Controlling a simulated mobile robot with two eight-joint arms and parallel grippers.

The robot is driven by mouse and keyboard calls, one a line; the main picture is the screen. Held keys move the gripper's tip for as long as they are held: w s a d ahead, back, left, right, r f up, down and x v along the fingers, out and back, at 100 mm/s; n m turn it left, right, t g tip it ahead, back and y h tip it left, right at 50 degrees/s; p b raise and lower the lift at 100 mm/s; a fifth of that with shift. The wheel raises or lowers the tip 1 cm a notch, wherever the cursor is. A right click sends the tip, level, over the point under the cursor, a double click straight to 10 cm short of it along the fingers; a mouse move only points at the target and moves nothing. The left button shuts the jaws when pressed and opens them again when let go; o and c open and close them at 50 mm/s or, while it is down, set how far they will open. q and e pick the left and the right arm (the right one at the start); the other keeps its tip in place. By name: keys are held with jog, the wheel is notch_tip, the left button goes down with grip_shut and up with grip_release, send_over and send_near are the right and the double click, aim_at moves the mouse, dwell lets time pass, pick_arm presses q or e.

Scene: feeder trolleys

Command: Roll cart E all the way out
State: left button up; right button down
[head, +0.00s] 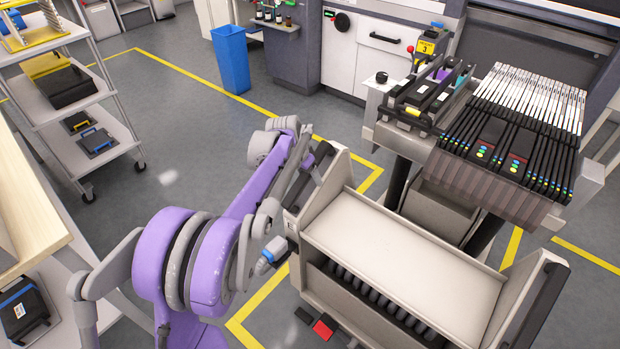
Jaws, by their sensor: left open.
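Cart E is most likely the beige-and-grey trolley (395,245) at the lower right, with a flat top plate and a dark slotted row along its near side. A small, hard-to-read label is on its left end. It has a black bar handle at each end, the right one (538,308) clear in view. My left arm reaches over from the left. My left gripper (318,160) is open at the far end of the left handle; I cannot tell whether it touches. The fingers are small and partly hidden. My right gripper is out of view.
A feeder bank (510,130) with black and white feeders stands just behind the trolley. A red pedal (324,327) is low at its near side. Yellow floor lines run around it. A blue bin (231,58) and a shelf rack (95,145) stand left; floor between is open.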

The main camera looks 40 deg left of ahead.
pick_arm(q)
jog(key=shift+w+f, duration=0.2)
jog(key=shift+f, duration=0.25)
jog(key=shift+c, duration=0.2)
grip_shut()
dwell(1.0)
